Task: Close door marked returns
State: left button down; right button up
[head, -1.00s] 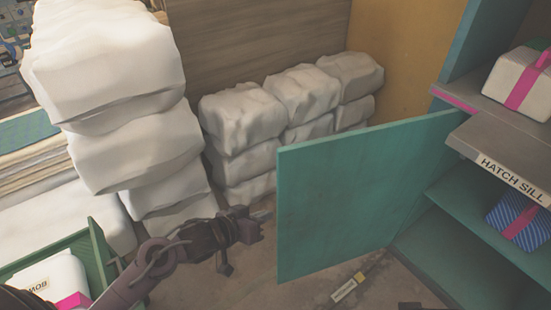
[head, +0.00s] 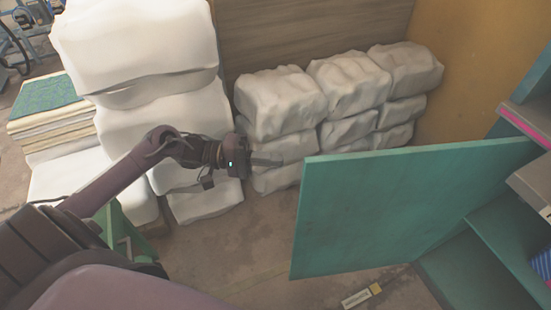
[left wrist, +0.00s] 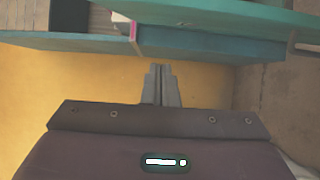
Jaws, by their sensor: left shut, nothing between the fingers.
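A teal door (head: 400,205) stands open in the head view, its free edge toward the left and its far side at the teal cabinet (head: 480,265). No returns marking is readable on the face I see. My left gripper (head: 275,160) is shut and empty, left of the door's free edge and near its top corner, with a gap in the picture. In the left wrist view the closed fingertips (left wrist: 160,72) point toward teal panels, with a pink-edged shelf (left wrist: 133,32) among them. My right gripper is not in view.
White sacks (head: 280,105) are stacked along the wooden wall behind the gripper. A taller white stack (head: 150,60) stands close to my left arm. A small labelled item (head: 361,296) lies on the floor below the door. Bare floor (head: 240,250) lies left of the door.

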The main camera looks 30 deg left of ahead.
aim_at(306, 177)
pick_arm(q)
jog(key=shift+s+d+b, duration=0.15)
jog(key=shift+d+b, duration=0.05)
jog(key=shift+d, duration=2.05)
jog(key=shift+s+d+b, duration=0.15)
jog(key=shift+d, duration=2.1)
jog(key=shift+d, duration=0.1)
